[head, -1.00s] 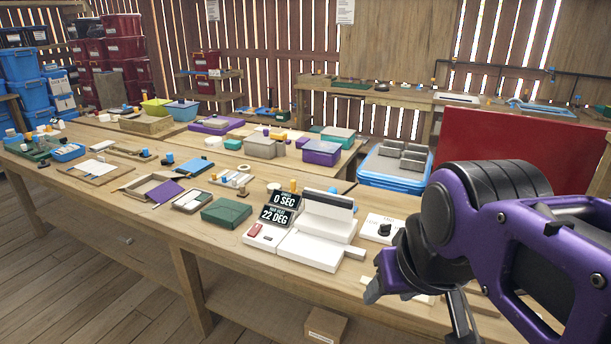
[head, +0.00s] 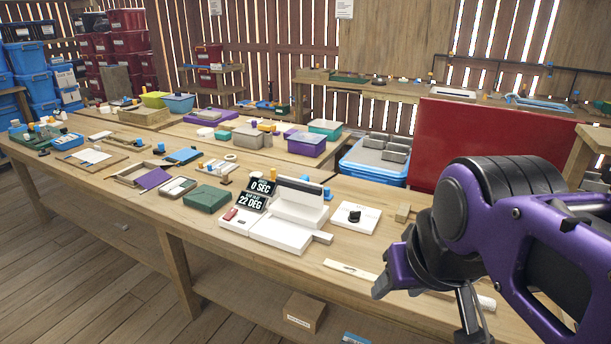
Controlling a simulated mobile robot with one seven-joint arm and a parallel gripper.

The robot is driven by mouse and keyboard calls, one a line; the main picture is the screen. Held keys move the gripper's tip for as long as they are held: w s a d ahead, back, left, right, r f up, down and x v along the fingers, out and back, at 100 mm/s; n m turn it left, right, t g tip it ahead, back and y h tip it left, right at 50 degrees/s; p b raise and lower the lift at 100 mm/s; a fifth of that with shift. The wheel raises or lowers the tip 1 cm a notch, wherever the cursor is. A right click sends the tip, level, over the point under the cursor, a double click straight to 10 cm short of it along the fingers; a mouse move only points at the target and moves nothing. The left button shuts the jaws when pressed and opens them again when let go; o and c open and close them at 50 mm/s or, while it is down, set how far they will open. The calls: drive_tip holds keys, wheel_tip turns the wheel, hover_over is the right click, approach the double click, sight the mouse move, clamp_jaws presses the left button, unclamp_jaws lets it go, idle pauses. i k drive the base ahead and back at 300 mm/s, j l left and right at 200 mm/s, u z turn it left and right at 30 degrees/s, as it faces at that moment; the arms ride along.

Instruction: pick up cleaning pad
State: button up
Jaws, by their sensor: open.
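I cannot pick out a cleaning pad for certain among the many small things on the bench. A flat blue piece (head: 184,155) and a dark green block (head: 208,198) lie on the bench, but I cannot tell if either is a pad. My gripper (head: 428,308) is at the lower right, above the near right part of the bench, with its fingers apart and nothing seen between them. My purple arm hides part of the bench's right end.
The wooden bench (head: 290,268) holds a white device with a display (head: 250,203), a white plate with a black knob (head: 355,217) and a wooden strip (head: 350,270). A red panel (head: 480,150) stands behind. A cardboard box (head: 304,312) is under the bench. Floor (head: 110,285) is clear at left.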

sight(327, 196)
drive_tip(key=i+j+z, duration=0.7)
drive_tip(key=j, duration=0.25)
drive_tip(key=k, duration=0.05)
